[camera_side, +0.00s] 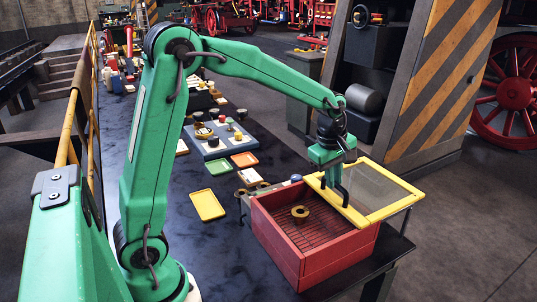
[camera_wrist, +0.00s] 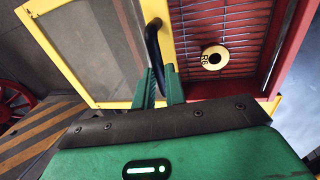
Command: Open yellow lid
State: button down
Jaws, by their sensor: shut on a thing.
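The yellow lid (camera_side: 398,206) is a yellow frame around a see-through mesh-like panel. It lies off the right and back of the red box (camera_side: 277,243), leaving much of the inside uncovered. In the wrist view the lid (camera_wrist: 100,105) fills the left side and the red box (camera_wrist: 298,40) is on the right. My gripper (camera_side: 340,194) is at the lid's near-left frame bar, shut on its black handle (camera_wrist: 153,40). In the wrist view the green fingers (camera_wrist: 160,85) stand at the handle's lower end. The hinge is not clear.
A striped pillar (camera_side: 440,80) stands behind the lid.

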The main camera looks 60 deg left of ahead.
jog(key=shift+w, duration=0.6)
jog(key=shift+r, duration=0.1)
jog(key=c, duration=1.5)
grip_release()
jog(key=shift+o, duration=0.2)
notch_tip(320, 180, up, 8)
jog(key=s, duration=0.1)
jog(key=shift+s+f, duration=0.2)
jog(key=shift+s, duration=0.1)
